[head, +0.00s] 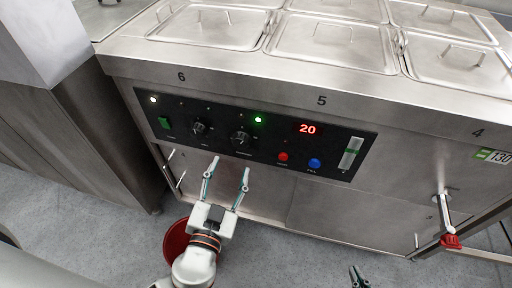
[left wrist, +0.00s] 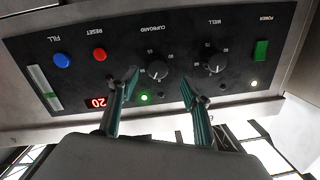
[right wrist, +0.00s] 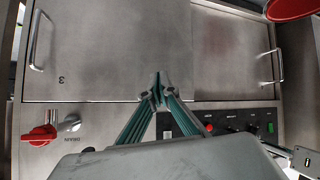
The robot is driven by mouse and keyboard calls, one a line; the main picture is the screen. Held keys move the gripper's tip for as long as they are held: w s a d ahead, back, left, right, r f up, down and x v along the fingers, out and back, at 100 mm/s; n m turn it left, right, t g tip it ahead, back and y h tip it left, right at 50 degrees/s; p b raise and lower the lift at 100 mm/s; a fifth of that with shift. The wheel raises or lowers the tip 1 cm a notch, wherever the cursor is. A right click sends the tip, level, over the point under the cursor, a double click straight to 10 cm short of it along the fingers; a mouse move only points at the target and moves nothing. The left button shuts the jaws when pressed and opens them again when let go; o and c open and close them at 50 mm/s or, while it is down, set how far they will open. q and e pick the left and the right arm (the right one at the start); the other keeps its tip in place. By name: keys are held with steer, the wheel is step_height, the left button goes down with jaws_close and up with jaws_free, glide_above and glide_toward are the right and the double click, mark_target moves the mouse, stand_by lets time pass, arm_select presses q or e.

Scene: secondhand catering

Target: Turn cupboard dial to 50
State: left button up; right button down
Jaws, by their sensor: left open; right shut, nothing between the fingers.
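The cupboard dial (head: 241,138) is a black knob on the dark control panel (head: 345,135), right of the similar well dial (head: 199,128). The red display (head: 307,129) reads 20, and a green lamp (head: 258,120) glows above the cupboard dial. My left gripper (head: 231,165) is open and empty, its fingertips just below the dials in the head view. In the left wrist view the cupboard dial (left wrist: 157,70) appears upside down between the fingertips; I cannot tell any contact. My right gripper (head: 357,274) is low in front of the cabinet; its fingers (right wrist: 157,88) are shut and empty.
A red button (head: 283,156), a blue button (head: 314,163) and a level gauge (head: 351,153) sit right of the dial. A red drain handle (head: 450,241) sticks out at the right. A red bucket (head: 176,240) stands on the floor. Lidded pans (head: 330,42) cover the top.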

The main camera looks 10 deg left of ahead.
mark_target(240, 144)
arm_select(q)
steer(key=w, duration=0.5)
steer(key=w+p, duration=0.1)
steer(key=w, duration=0.2)
steer(key=shift+d+r, duration=0.2)
steer(key=shift+r, duration=0.2)
steer(key=c, duration=1.1)
